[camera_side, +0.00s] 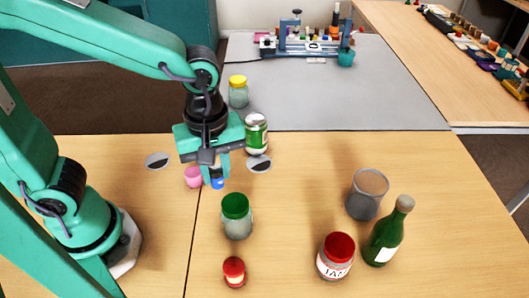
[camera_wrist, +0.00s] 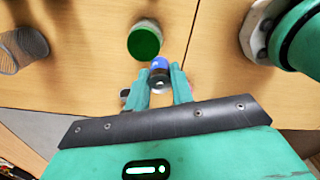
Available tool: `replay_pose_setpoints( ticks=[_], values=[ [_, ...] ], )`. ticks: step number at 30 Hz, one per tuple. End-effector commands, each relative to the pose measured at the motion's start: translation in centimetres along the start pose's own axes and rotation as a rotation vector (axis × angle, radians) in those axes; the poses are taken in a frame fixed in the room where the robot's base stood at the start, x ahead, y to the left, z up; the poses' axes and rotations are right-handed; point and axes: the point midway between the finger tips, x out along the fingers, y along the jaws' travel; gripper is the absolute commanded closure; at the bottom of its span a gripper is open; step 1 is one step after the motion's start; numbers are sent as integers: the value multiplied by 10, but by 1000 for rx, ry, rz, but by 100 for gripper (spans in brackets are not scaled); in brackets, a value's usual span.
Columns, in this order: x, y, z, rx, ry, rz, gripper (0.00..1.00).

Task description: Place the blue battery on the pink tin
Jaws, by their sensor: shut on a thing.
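The blue battery (camera_side: 217,183) is between the fingers of my gripper (camera_side: 212,174), roughly upright. In the wrist view the battery (camera_wrist: 159,63) shows at the fingertips of my gripper (camera_wrist: 160,74), which is shut on it. The pink tin (camera_side: 193,177) is just left of the battery in the side view, partly covered by my gripper. I cannot tell whether the battery and the tin touch, or how high the battery is.
A green-lidded jar (camera_side: 237,222) stands in front of my gripper. A green can (camera_side: 256,136) and yellow-lidded jar (camera_side: 238,94) stand behind. A small red jar (camera_side: 234,272), jam jar (camera_side: 334,262), grey cup (camera_side: 366,196) and green bottle (camera_side: 384,241) stand nearer the camera or rightward.

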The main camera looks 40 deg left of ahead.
Motion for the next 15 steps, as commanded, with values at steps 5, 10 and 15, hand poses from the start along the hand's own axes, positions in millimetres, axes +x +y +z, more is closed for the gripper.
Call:
replay_pose_setpoints(
  ticks=[5,10,15],
  values=[
    [-2,-25,-27,-245,0,3,100],
    [-2,-40,-39,-385,0,1,100],
    [-2,-45,-43,-435,0,1,100]
  ],
)
